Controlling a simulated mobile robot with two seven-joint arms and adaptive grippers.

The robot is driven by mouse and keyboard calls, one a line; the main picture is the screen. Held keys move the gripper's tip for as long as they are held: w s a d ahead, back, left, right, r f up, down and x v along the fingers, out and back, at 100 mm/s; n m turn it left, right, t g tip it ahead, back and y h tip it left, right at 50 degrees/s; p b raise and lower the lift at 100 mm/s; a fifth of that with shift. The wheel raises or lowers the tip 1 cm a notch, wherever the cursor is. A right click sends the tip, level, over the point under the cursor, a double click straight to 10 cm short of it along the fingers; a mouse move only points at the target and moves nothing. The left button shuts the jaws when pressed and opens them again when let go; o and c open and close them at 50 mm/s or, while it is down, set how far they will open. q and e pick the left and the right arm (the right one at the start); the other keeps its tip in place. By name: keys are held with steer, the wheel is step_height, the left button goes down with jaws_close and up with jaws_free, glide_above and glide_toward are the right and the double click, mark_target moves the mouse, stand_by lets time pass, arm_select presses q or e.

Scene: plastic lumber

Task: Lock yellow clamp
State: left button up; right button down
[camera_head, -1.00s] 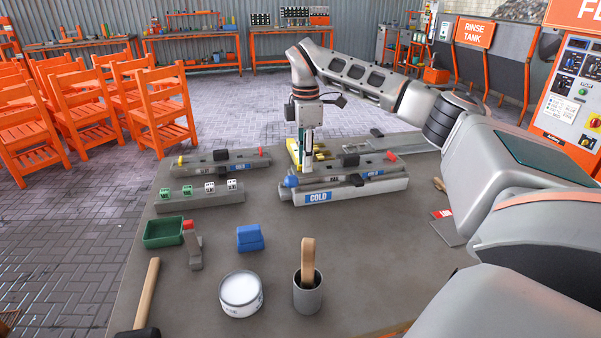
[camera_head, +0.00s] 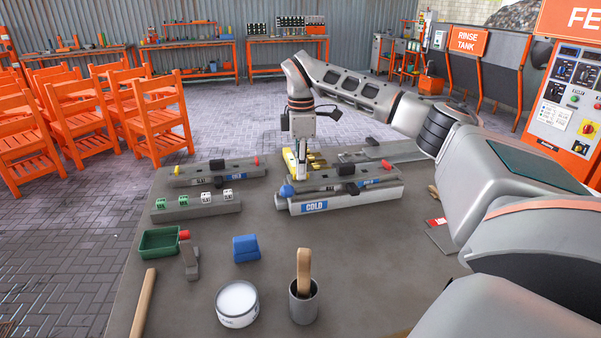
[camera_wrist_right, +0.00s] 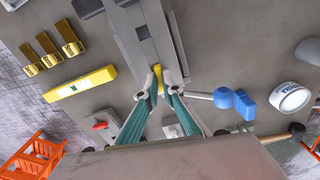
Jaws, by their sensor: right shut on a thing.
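The yellow clamp shows in the right wrist view as a small yellow piece (camera_wrist_right: 154,88) between my fingertips, at the end of the grey fixture. My right gripper (camera_wrist_right: 160,80) is shut on it; the fingers hide much of it. In the head view my right gripper (camera_head: 302,176) points down at the left part of the fixture (camera_head: 345,197), which carries a "COLD" label. A lever with a blue ball (camera_head: 286,191) stands at the fixture's left end, close beside the fingers. I cannot tell the clamp's exact angle. My left gripper is not in view.
A yellow bar (camera_wrist_right: 80,84) and several yellow blocks (camera_wrist_right: 50,52) lie beside the fixture. A second grey fixture (camera_head: 218,172) stands to the left. A green tray (camera_head: 160,241), blue block (camera_head: 246,248), white tin (camera_head: 237,303) and grey cup (camera_head: 304,302) stand in front.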

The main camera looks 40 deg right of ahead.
steer(key=shift+m+p, duration=0.6)
steer(key=shift+m, duration=0.7)
steer(key=shift+f+m, duration=0.1)
steer(key=shift+m, duration=0.3)
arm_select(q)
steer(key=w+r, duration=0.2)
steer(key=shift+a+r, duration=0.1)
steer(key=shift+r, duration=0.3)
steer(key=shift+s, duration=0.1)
arm_select(e)
steer(key=m+p, duration=0.1)
steer(key=m, duration=0.3)
steer(key=shift+s+p, duration=0.1)
steer(key=shift+p, duration=0.25)
steer(key=shift+f+m, duration=0.1)
steer(key=shift+m, duration=0.3)
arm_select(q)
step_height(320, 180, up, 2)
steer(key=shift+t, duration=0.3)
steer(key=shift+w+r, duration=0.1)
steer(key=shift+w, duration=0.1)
